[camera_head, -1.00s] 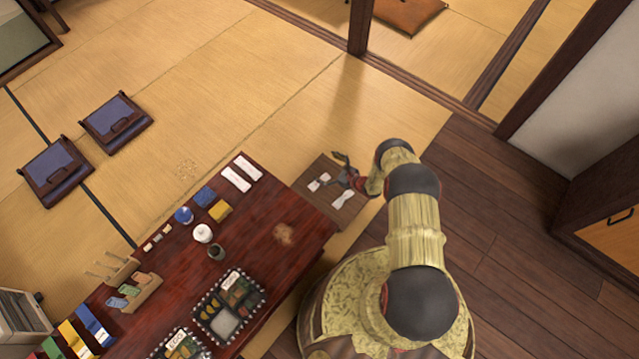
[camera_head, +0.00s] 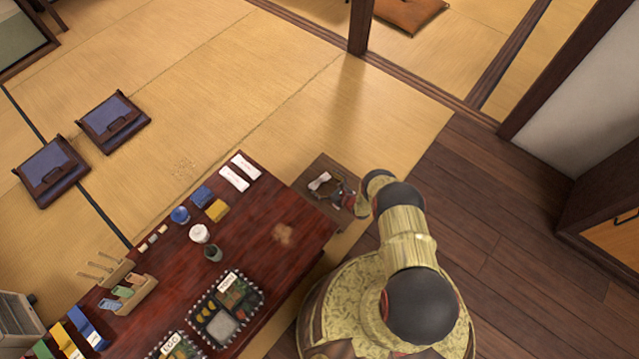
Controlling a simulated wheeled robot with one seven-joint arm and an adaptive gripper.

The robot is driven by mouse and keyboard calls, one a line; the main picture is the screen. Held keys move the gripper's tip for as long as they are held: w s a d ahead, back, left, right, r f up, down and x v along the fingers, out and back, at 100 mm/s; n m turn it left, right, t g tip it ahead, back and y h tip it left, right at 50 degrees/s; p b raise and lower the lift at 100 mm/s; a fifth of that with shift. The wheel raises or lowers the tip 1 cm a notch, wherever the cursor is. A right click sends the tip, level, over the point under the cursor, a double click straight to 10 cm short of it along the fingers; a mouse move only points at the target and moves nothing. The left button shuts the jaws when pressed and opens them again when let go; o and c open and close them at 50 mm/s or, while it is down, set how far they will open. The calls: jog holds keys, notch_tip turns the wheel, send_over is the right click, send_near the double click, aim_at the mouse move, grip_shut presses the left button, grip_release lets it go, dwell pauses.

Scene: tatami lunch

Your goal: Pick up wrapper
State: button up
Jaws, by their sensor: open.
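A white, twisted wrapper (camera_head: 319,182) lies on a small dark brown stand (camera_head: 323,162) beside the right end of the low red table. My gripper (camera_head: 334,188) is over the stand, low and close to the right side of this wrapper. It is open, and I see nothing held in it. Whether the fingers touch the wrapper is too small to tell. The part of the stand to the lower right of the wrapper is mostly hidden by my gripper and wrist.
The low red table (camera_head: 262,262) holds lunch boxes (camera_head: 226,308), a white cup (camera_head: 200,233), a dark cup (camera_head: 213,253), a blue cup (camera_head: 180,214) and white folded towels (camera_head: 240,171). Open tatami (camera_head: 300,100) lies behind the stand. Wooden floor (camera_head: 480,215) is clear at right.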

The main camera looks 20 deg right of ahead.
jog(key=shift+w+a+f, duration=0.3)
jog(key=shift+w+f, duration=0.05)
jog(key=shift+w, duration=0.2)
jog(key=shift+r, duration=0.1)
jog(key=shift+c, duration=0.7)
jog(key=shift+s, duration=0.1)
jog(key=c, duration=1)
jog(key=shift+c, duration=0.5)
